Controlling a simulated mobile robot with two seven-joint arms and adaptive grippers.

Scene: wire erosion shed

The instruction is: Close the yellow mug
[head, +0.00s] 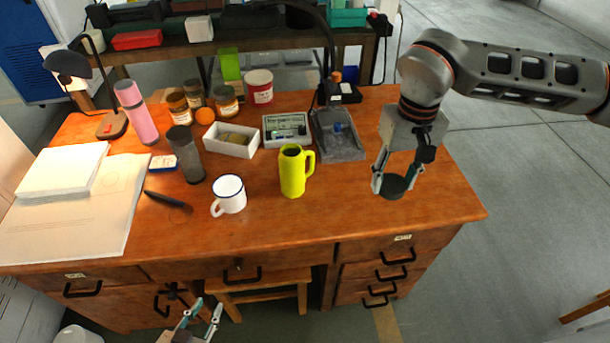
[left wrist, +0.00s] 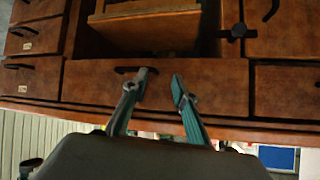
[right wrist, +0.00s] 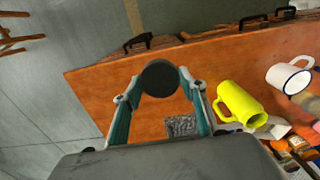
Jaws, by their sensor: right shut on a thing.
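The yellow mug (head: 293,172) stands upright on the wooden desk, its handle to the right and its top uncovered. It also shows in the right wrist view (right wrist: 238,104). My right gripper (head: 393,184) is shut on a dark round lid (head: 396,188), held above the right part of the desk, to the right of the mug and apart from it. The lid (right wrist: 160,78) sits between both fingertips in the right wrist view. My left gripper (head: 208,304) is open and empty, low in front of the desk drawers; its spread fingers also show in the left wrist view (left wrist: 160,76).
A white mug (head: 229,194) and a dark grey cylinder (head: 186,154) stand left of the yellow mug. Behind it are a grey tray (head: 350,152), a small case (head: 286,130) and a white box (head: 232,148). The desk's front right is clear.

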